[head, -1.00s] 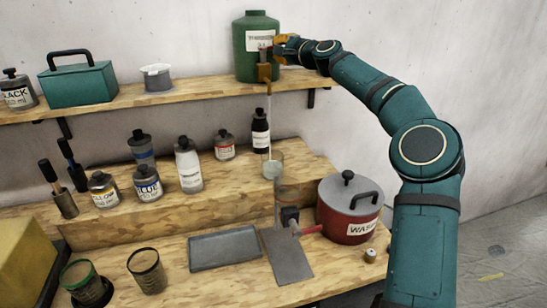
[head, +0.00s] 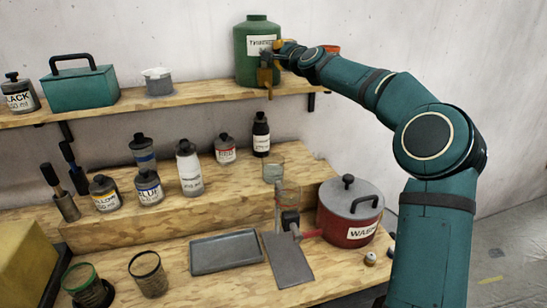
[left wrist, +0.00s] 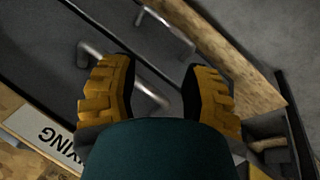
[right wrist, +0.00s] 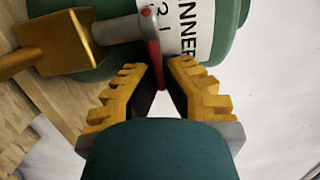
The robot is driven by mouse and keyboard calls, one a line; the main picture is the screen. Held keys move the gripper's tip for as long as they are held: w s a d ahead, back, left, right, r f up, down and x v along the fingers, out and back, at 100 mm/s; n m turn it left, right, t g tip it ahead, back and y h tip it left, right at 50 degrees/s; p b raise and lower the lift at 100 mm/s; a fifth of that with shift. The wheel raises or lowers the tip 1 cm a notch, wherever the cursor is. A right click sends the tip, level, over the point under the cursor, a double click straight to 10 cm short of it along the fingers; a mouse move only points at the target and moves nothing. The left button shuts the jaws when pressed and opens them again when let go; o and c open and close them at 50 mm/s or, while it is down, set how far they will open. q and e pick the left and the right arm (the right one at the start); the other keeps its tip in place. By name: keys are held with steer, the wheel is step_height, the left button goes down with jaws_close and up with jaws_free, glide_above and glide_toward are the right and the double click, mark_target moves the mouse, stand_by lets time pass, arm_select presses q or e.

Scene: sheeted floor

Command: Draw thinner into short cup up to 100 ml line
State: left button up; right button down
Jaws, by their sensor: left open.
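The green thinner container (head: 257,28) stands on the upper shelf, its brass spout (head: 265,75) over the shelf edge. In the right wrist view its label, grey tap and red lever (right wrist: 153,62) show. My right gripper (head: 279,50) is at the tap. In its wrist view (right wrist: 160,68) the fingers are partly closed around the lever; whether they grip it is unclear. A clear short cup (head: 273,171) stands on the raised step below the spout; its level and line are too small to read. No stream shows. My left gripper (left wrist: 160,72) is open and empty, away from these things.
A red waste pot (head: 348,228), a grey tray (head: 225,262) and a grey flat plate (head: 288,275) are on the lower bench. A clear vessel (head: 289,194) stands close before the cup. Several paint bottles (head: 189,172) stand left. Two dark cups (head: 148,283) stand front left.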

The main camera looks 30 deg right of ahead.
steer(key=shift+a, duration=0.2)
steer(key=shift+s+a+r+m+h+p, duration=0.15)
steer(key=shift+m+h+p, duration=0.2)
steer(key=shift+h+p, duration=0.3)
steer(key=shift+s+f+m+h+p, duration=0.1)
steer(key=shift+m+h+p, duration=0.3)
steer(key=shift+p, duration=0.35)
steer(key=c, duration=1.1)
jaws_free()
steer(key=shift+o, duration=0.2)
steer(key=shift+w, duration=0.1)
steer(key=v, duration=1.2)
